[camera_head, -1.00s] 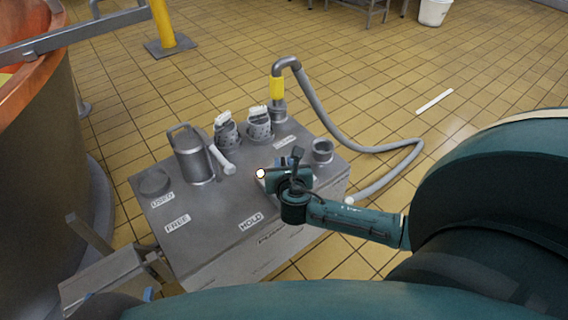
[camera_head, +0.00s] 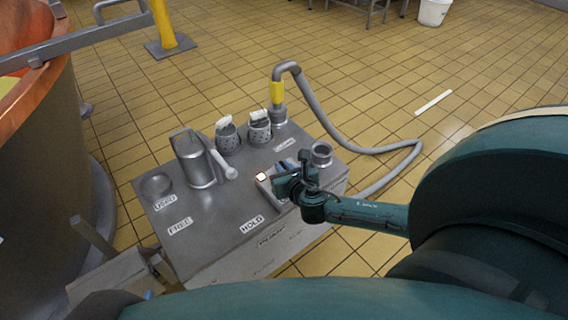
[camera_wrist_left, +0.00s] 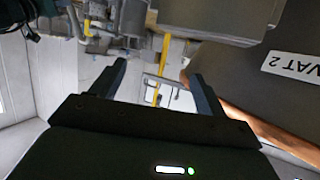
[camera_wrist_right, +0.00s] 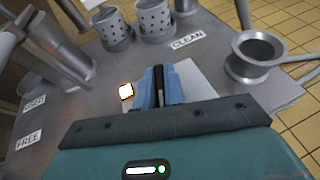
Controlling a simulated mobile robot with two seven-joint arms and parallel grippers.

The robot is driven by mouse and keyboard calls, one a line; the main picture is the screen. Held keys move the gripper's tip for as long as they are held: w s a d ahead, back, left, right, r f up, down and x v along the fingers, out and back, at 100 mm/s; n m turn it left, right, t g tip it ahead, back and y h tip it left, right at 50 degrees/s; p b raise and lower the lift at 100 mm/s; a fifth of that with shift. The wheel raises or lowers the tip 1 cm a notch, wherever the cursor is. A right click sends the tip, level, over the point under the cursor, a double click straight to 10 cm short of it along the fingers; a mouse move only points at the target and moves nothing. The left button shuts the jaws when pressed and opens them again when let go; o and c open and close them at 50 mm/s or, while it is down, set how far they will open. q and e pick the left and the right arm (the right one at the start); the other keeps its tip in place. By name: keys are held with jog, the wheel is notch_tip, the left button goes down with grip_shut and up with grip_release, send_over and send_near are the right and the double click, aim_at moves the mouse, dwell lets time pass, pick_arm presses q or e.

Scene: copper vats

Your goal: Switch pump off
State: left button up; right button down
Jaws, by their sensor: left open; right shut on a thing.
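The pump is a grey box (camera_head: 215,235) with a flat top, its front marked PUMP. On its top a small lamp (camera_head: 261,176) glows white with an orange rim; it also shows in the right wrist view (camera_wrist_right: 126,91). My right gripper (camera_head: 287,180) is low over the switch plate, right of the lamp. In the right wrist view its blue fingers (camera_wrist_right: 159,88) are shut on a dark upright switch lever (camera_wrist_right: 158,76). The lever's base is hidden by the fingers. My left gripper (camera_wrist_left: 157,85) is open and empty, away from the pump.
A metal jug (camera_head: 195,162), two perforated cups (camera_head: 228,138) (camera_head: 259,128) and a short open pipe socket (camera_head: 321,153) stand on the box top. A grey hose (camera_head: 335,130) loops to its right. A copper vat (camera_head: 45,130) stands left.

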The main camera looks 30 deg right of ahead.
jog(key=shift+d+r+n+y, duration=0.1)
jog(key=shift+d+n+y, duration=0.05)
jog(key=shift+n+y, duration=0.85)
jog(key=shift+y, duration=0.2)
jog(key=shift+f+n+y+b, duration=0.25)
jog(key=shift+n+y+b, duration=0.15)
jog(key=shift+n+y, duration=0.55)
jog(key=n+y+b, duration=0.2)
jog(key=y+b, duration=0.1)
jog(key=shift+f+n+g, duration=0.2)
jog(key=shift+n+g, duration=0.05)
jog(key=shift+g, duration=0.05)
jog(key=shift+n+y+b, duration=0.3)
jog(key=shift+y+b, duration=0.05)
jog(key=shift+b, duration=0.25)
jog(key=shift+n+g+y+b, duration=0.4)
jog(key=shift+n+y+b, duration=0.2)
jog(key=shift+b, duration=0.35)
jog(key=shift+r+n+g+y+b, duration=0.3)
jog(key=shift+n+y+b, duration=0.25)
jog(key=shift+b, duration=0.25)
pick_arm(q)
jog(key=m+t+h, duration=0.1)
jog(key=d+f+m+t+h, duration=0.1)
jog(key=w+d+m+t+h, duration=0.1)
jog(key=t, duration=0.1)
jog(key=shift+d+f, duration=0.15)
jog(key=shift+f, duration=0.1)
pick_arm(e)
jog(key=shift+r, duration=0.1)
